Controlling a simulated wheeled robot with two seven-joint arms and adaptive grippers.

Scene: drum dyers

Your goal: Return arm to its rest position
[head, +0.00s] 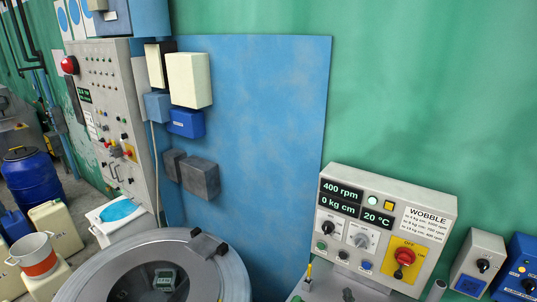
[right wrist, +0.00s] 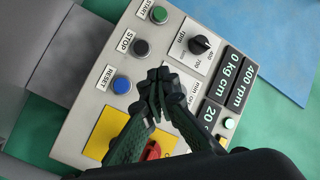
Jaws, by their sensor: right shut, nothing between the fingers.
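My right gripper (right wrist: 158,88) shows in the right wrist view. Its dark fingers are closed together with nothing between them, in front of the control panel (right wrist: 90,108). The fingers cover part of the panel's middle and of the red switch (right wrist: 153,150). In the head view, the panel (head: 450,225) stands at the lower right, with displays reading 400 rpm, 0 kg cm and 20 °C. The red switch (head: 405,256) sits on a yellow plate under the word OFF. I cannot clearly make out the right gripper in the head view. My left gripper is not in view.
A round metal drum machine (head: 235,275) stands at the lower middle, left of the panel. A tall grey control cabinet (head: 120,90) and blue barrel (head: 32,180) are at the left. Small switch boxes (head: 480,262) sit right of the panel. The green wall (head: 430,90) behind is bare.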

